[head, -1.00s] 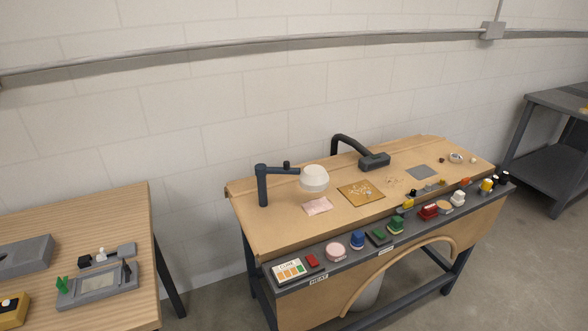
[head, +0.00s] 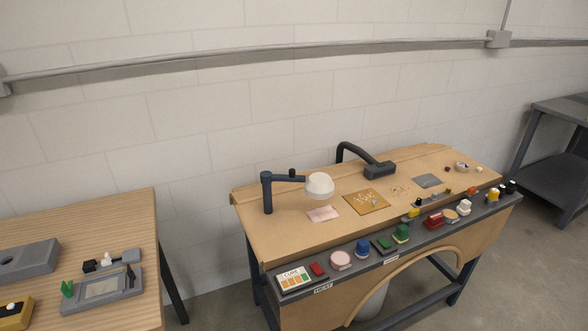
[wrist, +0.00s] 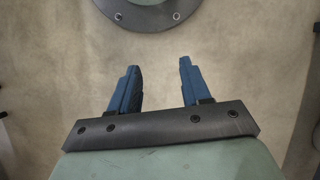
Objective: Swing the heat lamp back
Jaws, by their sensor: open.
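The heat lamp has a white round head (head: 319,186) on a dark blue swing arm and post (head: 267,193) at the left end of the wooden bench (head: 258,232). Its head reaches out to the right, above and behind a pink sheet (head: 323,214) on the bench top. A small dark knob stands on the swing arm. My gripper (wrist: 157,85) shows only in the wrist view. Its two blue fingers are apart with nothing between them. It is clear of the lamp, over a plain beige surface, with part of a dark grey round plate ahead.
A black-armed device (head: 379,170) stands at the back of the bench. A dark front rail (head: 327,286) carries several coloured buttons and a "CURE" card (head: 293,278). A separate wooden table (head: 125,215) stands at left, with a floor gap between.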

